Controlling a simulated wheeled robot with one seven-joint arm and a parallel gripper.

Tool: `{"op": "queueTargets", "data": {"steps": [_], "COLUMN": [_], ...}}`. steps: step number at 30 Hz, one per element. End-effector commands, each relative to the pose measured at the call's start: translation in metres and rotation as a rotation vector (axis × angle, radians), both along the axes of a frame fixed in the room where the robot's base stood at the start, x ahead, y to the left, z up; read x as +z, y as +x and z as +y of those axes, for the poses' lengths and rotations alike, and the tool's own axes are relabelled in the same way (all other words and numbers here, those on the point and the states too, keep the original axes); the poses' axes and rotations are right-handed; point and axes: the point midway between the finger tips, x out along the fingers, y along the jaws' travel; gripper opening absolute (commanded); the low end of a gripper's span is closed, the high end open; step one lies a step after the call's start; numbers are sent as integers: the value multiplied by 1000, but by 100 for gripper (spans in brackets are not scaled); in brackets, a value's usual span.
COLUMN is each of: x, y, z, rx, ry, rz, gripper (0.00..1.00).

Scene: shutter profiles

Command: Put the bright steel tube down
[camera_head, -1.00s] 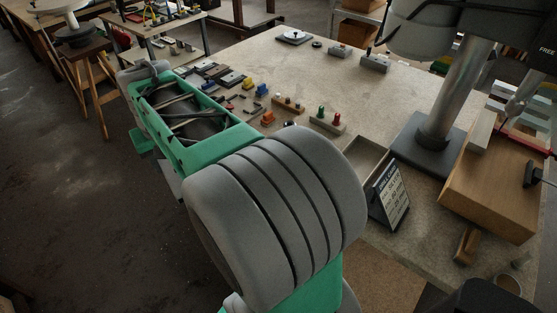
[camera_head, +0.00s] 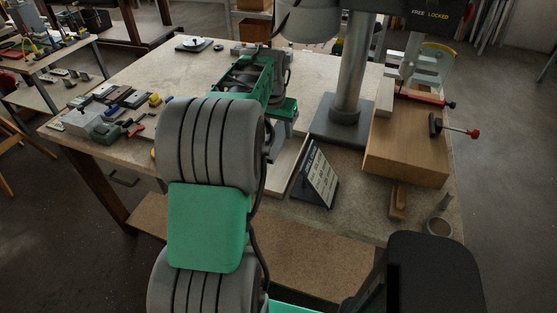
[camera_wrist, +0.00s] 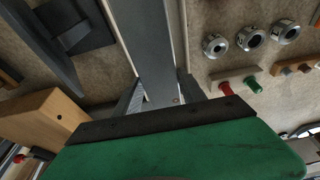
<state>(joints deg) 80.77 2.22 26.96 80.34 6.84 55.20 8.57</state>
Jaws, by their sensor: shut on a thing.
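In the wrist view my gripper (camera_wrist: 163,95) has its two fingers on either side of a long grey bar, which I take to be the steel tube (camera_wrist: 152,40). It is shut on this bar, which runs from the fingers to the top edge of the picture. Its lower face and far end are hidden. Pale edges of what looks like a tray (camera_wrist: 183,30) show along both sides of the bar, and I cannot tell whether they touch. In the head view my green hand is over the bench by the pale tray (camera_head: 284,172); the fingers and tube cannot be made out there.
A machine column on a dark base (camera_head: 333,133) and a wooden box (camera_head: 408,145) with red-handled clamps stand to the right. Steel rings (camera_wrist: 250,38) and coloured pegs (camera_wrist: 237,86) lie on the right in the wrist view.

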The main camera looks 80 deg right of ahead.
Motion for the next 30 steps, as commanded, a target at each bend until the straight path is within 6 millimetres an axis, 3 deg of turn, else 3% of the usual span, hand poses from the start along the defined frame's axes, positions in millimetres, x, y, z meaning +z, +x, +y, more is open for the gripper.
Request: {"op": "queueTargets", "data": {"steps": [15, 28, 29, 30], "x": [-88, -100, -100, -100], "y": [-1, -1, -1, -1], "z": [0, -1, 0, 0], "rx": [-2, -2, -2, -2], "ry": [1, -2, 1, 1], "rz": [0, 0, 0, 0], "gripper": [0, 0, 50, 54]}}
